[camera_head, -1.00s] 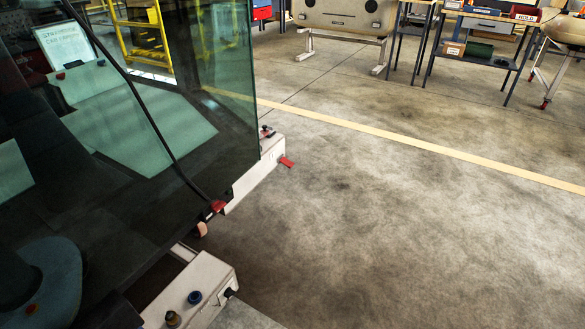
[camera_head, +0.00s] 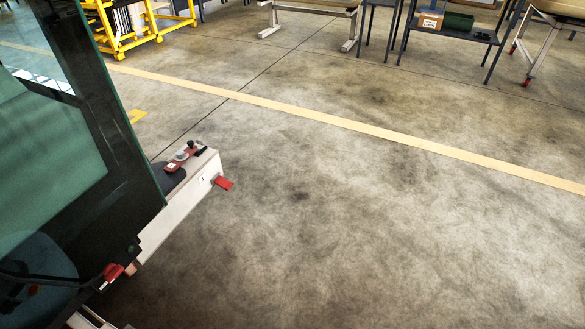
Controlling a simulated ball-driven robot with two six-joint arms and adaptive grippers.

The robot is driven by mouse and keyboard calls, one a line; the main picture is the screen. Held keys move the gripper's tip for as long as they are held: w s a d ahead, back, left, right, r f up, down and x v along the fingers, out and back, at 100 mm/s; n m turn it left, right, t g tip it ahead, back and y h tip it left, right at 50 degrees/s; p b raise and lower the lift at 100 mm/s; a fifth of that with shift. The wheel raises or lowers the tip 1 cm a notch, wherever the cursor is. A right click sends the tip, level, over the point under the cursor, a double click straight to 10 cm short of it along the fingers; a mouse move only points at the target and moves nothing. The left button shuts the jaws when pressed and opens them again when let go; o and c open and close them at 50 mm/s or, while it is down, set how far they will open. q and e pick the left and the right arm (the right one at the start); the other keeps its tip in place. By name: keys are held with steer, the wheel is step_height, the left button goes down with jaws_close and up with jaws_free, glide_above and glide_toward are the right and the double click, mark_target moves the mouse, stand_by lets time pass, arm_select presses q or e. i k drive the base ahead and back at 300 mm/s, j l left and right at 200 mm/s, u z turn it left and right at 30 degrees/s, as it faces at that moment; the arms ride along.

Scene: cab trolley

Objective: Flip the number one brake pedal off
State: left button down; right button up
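A red pedal (camera_head: 223,183) sticks out from the end of a white trolley beam (camera_head: 178,212), low over the floor, left of centre. A small dark mark is on the beam beside it, too small to read. A second red part (camera_head: 113,271) shows at the lower left, at the edge of the dark cab; I cannot tell whether it is a pedal. I cannot tell which pedal is number one. Neither of my grippers is in view.
The cab's dark frame and glass (camera_head: 50,155) fill the left side. A red fitting (camera_head: 180,160) sits on top of the beam. Open concrete floor (camera_head: 370,230) lies right of the trolley, crossed by a yellow line (camera_head: 330,119). A yellow rack (camera_head: 130,28) and tables stand at the back.

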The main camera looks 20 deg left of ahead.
mark_target(225, 185)
steer(key=i+l, duration=0.1)
steer(key=i, duration=0.7)
steer(key=i+l+u, duration=0.1)
steer(key=i, duration=0.75)
steer(key=i+l+u, duration=0.1)
steer(key=i+u, duration=0.2)
steer(key=u, duration=0.15)
steer(key=i+l+u, duration=0.2)
steer(key=u, duration=0.3)
steer(key=i+l+u, duration=0.3)
steer(key=u, duration=0.15)
steer(key=i+l+u, duration=0.2)
steer(key=l+u, duration=0.3)
steer(key=i+l+u, duration=0.15)
steer(key=l+u, duration=0.65)
steer(key=u, duration=0.15)
steer(key=l+u, duration=0.45)
